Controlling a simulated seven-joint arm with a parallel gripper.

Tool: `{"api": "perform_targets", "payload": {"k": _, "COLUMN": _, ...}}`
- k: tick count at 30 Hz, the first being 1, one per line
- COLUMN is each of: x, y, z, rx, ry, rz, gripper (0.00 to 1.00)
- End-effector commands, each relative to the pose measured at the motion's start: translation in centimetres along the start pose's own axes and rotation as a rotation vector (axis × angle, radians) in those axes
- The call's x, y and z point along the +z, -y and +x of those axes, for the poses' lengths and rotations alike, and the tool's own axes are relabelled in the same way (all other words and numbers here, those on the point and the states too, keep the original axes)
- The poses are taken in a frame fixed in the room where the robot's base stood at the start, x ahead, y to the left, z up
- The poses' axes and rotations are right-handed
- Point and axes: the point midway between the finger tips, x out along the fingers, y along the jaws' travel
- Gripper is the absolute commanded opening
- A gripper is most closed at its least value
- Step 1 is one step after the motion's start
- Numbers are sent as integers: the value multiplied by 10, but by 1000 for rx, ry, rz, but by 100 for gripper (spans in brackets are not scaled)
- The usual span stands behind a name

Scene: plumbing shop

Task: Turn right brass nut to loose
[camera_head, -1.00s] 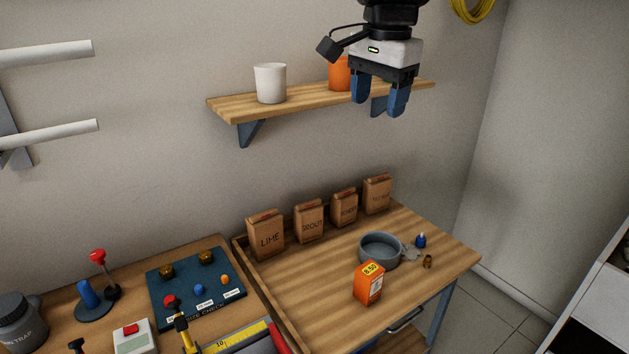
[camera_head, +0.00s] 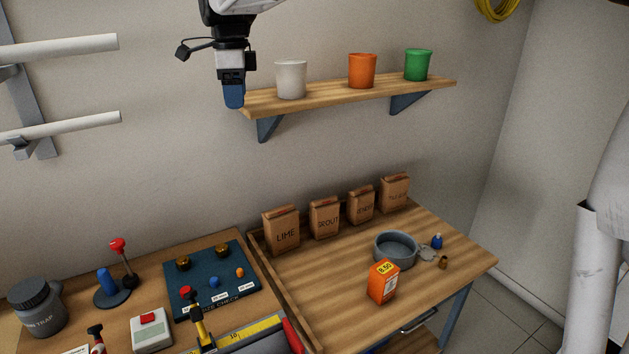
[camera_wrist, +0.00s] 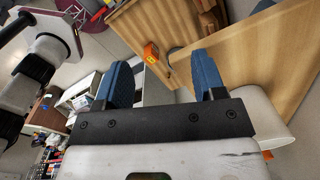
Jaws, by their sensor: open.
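The right brass nut (camera_head: 222,250) is a small dark brass knob at the back of a dark teal board (camera_head: 245,287) on the left bench. The left brass nut (camera_head: 183,263) sits beside it on the same board. My gripper (camera_head: 234,101) is high above the bench, in front of the left end of the wall shelf, well apart from the nuts. Its two blue fingers overlap in the head view. In the wrist view my gripper (camera_wrist: 160,65) is open and empty. I cannot make out the nuts in the wrist view.
The wall shelf (camera_head: 430,90) holds white, orange and green cups. Red, blue and orange pegs stand on the board. A red-knobbed lever (camera_head: 118,246) and grey jar (camera_head: 38,305) are to its left. Paper bags (camera_head: 281,232) and an orange box (camera_head: 383,282) stand on the right table.

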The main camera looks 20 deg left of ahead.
Motion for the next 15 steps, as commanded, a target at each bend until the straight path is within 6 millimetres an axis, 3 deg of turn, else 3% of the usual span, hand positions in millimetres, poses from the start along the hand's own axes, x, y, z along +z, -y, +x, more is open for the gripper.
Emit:
{"api": "perform_targets", "payload": {"k": 1, "x": 14, "y": 6, "z": 4, "rx": 4, "ry": -1, "rz": 15, "gripper": 63}}
{"api": "perform_targets", "payload": {"k": 6, "x": 46, "y": 16, "z": 14, "rx": 13, "ry": -4, "rz": 67, "gripper": 63}}
{"api": "perform_targets", "payload": {"k": 15, "x": 83, "y": 26, "z": 25, "rx": 22, "ry": -8, "rz": 124, "gripper": 63}}
